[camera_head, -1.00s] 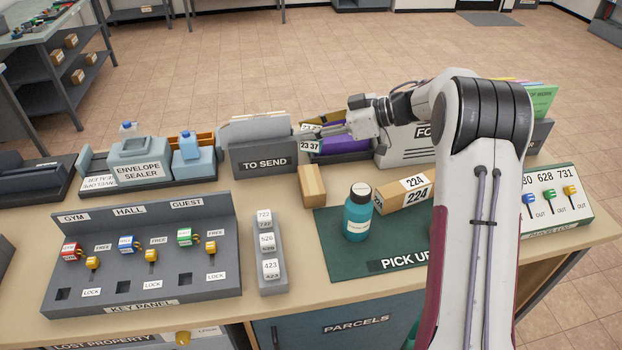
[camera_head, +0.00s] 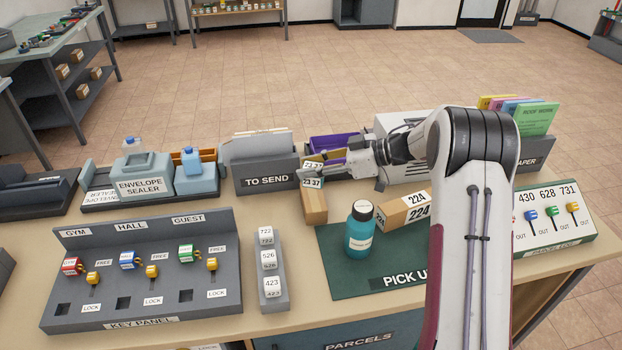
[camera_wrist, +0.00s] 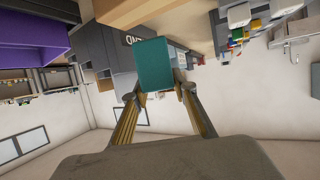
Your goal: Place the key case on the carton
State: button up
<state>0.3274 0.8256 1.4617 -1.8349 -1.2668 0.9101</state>
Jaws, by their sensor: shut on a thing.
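My gripper (camera_head: 326,174) is shut on a small block, which I take to be the key case (camera_head: 312,183). Its white labelled face reads 23 37 in the head view. In the wrist view the held key case (camera_wrist: 154,64) shows a plain teal face between the two fingertips (camera_wrist: 157,88). A plain brown carton (camera_head: 314,208) stands on the counter directly below and in front of it. The key case overlaps the carton's top end in the head view; whether they touch I cannot tell.
The To Send holder (camera_head: 266,179) stands close on the left, with a purple-lined tray (camera_head: 330,143) behind. A teal bottle (camera_head: 360,230) and a carton marked 224 (camera_head: 405,209) stand on the green pick-up mat (camera_head: 340,272). Numbered blocks (camera_head: 268,260) lie left of the carton.

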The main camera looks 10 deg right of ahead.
aim_at(311, 179)
jog(key=shift+f, duration=0.2)
jog(key=shift+f, duration=1.8)
jog(key=o, duration=1.1)
jog(key=shift+f, duration=0.1)
jog(key=shift+o, duration=0.2)
jog(key=shift+d, duration=0.1)
jog(key=v, duration=1.2)
